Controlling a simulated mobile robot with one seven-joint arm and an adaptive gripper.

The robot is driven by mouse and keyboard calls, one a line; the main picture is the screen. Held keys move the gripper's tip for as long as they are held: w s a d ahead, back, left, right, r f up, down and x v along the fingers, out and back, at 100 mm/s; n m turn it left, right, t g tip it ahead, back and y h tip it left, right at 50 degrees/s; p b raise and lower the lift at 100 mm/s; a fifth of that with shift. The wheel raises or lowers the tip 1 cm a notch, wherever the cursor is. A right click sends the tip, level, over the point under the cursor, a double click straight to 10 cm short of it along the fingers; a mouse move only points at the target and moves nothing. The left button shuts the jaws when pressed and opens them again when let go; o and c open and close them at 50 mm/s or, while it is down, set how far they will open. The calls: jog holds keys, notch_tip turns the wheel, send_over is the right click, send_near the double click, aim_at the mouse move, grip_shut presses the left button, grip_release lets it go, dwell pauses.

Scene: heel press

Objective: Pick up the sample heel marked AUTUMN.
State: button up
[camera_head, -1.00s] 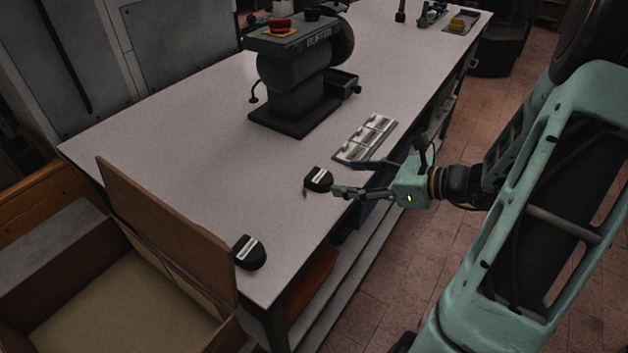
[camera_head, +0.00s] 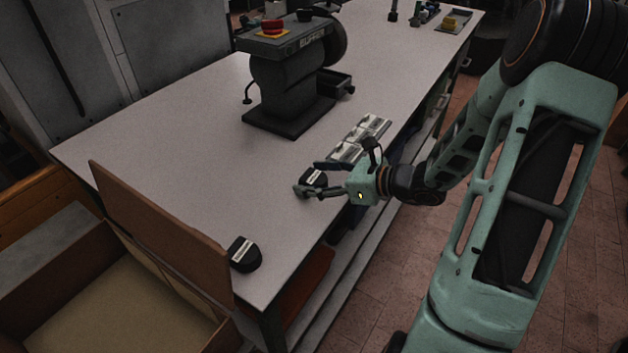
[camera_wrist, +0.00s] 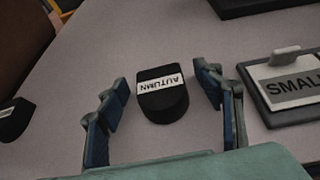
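The black heel with a white label reading AUTUMN (camera_wrist: 162,97) lies on the white table between the two blue-padded fingers of my gripper (camera_wrist: 163,90) in the wrist view. In the head view, this heel (camera_head: 313,178) is partly covered by my gripper (camera_head: 308,178), which reaches in from the right. The fingers are open on either side of the heel, with a visible gap on both sides. A second black heel (camera_head: 244,253) lies near the table's front corner, its label unreadable. It also shows at the left edge of the wrist view (camera_wrist: 14,118).
A row of label plates (camera_head: 362,138), one reading SMALL (camera_wrist: 290,88), lies beside the heel. A dark buffing machine (camera_head: 288,85) stands farther back. The table's left middle is clear.

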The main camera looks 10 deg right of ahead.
jog(key=c, duration=1.2)
